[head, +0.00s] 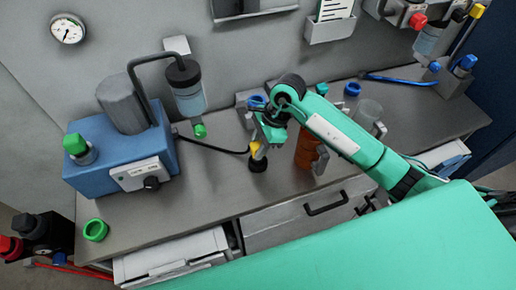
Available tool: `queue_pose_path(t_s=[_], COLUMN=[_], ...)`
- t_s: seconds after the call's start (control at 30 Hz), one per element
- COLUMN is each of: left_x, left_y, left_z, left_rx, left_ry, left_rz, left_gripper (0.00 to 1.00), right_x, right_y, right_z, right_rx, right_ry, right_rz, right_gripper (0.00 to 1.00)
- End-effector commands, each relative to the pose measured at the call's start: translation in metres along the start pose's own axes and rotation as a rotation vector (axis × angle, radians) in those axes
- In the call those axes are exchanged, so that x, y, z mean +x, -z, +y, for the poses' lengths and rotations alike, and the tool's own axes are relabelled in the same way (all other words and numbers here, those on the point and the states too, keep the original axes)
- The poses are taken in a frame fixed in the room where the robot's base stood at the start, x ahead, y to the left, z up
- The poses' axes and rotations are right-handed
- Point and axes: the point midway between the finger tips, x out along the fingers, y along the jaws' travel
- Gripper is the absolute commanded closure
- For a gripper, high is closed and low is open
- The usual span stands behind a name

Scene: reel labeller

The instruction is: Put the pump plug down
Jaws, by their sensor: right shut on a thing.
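My right arm reaches in from the right over the grey bench. My right gripper (257,150) points down above the bench and is shut on the pump plug (257,165), a small dark piece with yellow above it. The gripper hides part of it, and whether its lower end touches the bench cannot be told. A black cable (220,147) runs from the blue pump (117,152) to the plug. The pump, with a grey motor and a jar, stands at the left of the bench. My left gripper is not in view.
An orange bottle (306,148) and a clear mug (367,115) stand right of the gripper, close to my arm. A green ring (95,230) lies at the front left. The bench (205,195) is clear between pump and plug, toward the front edge.

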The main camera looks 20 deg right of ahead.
Motion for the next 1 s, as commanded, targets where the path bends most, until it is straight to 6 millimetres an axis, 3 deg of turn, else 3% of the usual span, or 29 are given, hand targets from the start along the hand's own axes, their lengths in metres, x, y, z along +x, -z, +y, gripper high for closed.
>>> queue_pose_path(t_s=[0.17,0.53,0.57,0.67,1.0], left_x=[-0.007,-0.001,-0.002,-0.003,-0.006], left_y=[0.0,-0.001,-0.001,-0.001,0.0], left_z=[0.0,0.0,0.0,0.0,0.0], left_rx=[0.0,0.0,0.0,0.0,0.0], left_ry=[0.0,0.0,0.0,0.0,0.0], left_rz=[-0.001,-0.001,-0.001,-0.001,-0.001], left_gripper=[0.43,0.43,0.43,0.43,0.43], right_x=[0.022,0.028,0.027,0.026,0.024], right_y=[0.009,0.011,0.011,0.011,0.009], right_z=[0.001,0.0,0.0,0.0,0.0], right_rx=[0.002,0.0,0.0,0.0,0.0], right_ry=[-0.003,-0.001,-0.001,-0.001,-0.001], right_rz=[-0.001,0.0,0.0,0.0,-0.001], right_gripper=[0.95,0.95,0.64,0.46,0.46])
